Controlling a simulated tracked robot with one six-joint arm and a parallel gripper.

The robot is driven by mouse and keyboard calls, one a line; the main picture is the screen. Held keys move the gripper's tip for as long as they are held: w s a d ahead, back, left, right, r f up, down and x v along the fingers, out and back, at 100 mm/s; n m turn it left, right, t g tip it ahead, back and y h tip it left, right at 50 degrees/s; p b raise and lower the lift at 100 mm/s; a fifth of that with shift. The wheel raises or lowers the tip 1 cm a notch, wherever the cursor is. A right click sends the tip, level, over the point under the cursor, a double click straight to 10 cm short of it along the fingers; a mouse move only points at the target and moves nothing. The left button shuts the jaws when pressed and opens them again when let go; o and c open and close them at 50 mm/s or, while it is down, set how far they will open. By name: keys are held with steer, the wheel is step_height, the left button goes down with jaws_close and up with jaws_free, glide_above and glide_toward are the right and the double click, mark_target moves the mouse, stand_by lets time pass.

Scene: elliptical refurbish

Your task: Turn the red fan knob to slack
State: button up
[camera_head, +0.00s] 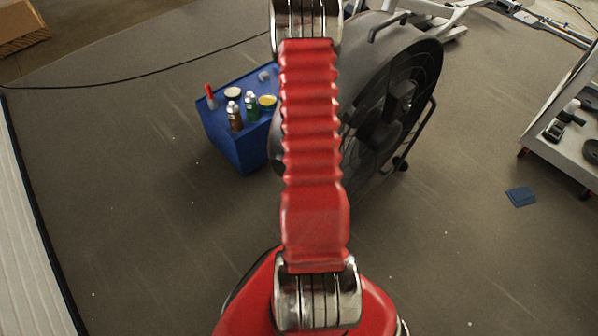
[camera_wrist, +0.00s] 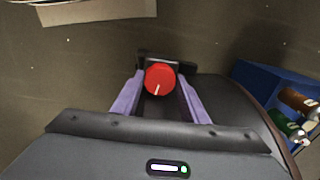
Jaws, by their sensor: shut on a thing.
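The red fan knob (camera_wrist: 159,79) is round with a pale pointer line that points down and slightly left in the wrist view. It sits on a dark box on the black drum fan. My gripper (camera_wrist: 160,84) has its purple-grey fingers on either side of the knob and is shut on it. In the head view the large black fan (camera_head: 390,100) stands behind my red arm. The knob and my gripper are hidden there by the arm.
A blue box (camera_head: 240,148) with several bottles and cans stands left of the fan. A cable runs across the floor at left. A grey cart (camera_head: 570,150) stands at right, with a blue pad (camera_head: 520,197) on the floor near it. Floor in front is mostly clear.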

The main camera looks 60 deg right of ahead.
steer(key=shift+n, duration=0.4)
steer(key=n, duration=0.3)
steer(key=shift+n, duration=2.1)
steer(key=o, duration=1.1)
